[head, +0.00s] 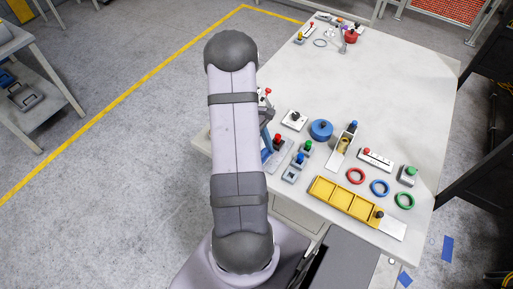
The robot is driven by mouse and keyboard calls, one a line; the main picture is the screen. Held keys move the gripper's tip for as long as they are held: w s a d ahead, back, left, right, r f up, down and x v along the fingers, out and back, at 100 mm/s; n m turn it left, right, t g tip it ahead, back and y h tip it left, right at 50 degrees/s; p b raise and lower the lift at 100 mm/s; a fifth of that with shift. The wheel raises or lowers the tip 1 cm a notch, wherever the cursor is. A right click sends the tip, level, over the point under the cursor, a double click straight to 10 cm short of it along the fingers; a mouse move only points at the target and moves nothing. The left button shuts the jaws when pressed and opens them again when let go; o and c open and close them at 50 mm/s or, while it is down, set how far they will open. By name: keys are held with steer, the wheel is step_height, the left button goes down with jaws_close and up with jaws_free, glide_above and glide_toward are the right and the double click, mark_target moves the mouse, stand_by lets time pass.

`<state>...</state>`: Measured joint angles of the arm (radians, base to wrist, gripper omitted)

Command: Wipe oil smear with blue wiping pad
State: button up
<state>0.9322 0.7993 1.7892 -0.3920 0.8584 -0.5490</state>
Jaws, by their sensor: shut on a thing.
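My arm rises in the middle of the head view and covers the left part of the table. My gripper is hidden behind it, so its fingers and anything in them do not show. A blue piece (265,138) shows at the arm's right edge, partly hidden; I cannot tell whether it is the wiping pad. A round blue thing (321,130) lies on the table to its right. No oil smear can be made out.
The pale table (390,95) holds a yellow tray (345,199) at the front. Red (356,176), blue (380,188) and green (404,201) rings lie behind it. Several small coloured-knob fixtures stand left of them. The table's middle is clear; a red object (351,37) stands far back.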

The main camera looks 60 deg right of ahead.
steer(key=shift+s, duration=0.85)
steer(key=shift+w, duration=5.5)
steer(key=p+v, duration=0.1)
steer(key=v, duration=0.2)
steer(key=shift+s, duration=0.1)
steer(key=shift+s+a+r+p, duration=0.1)
steer(key=shift+s+r+p, duration=0.05)
steer(key=shift+r+p, duration=0.6)
step_height(320, 180, up, 4)
steer(key=p, duration=0.3)
steer(key=shift+f, duration=0.1)
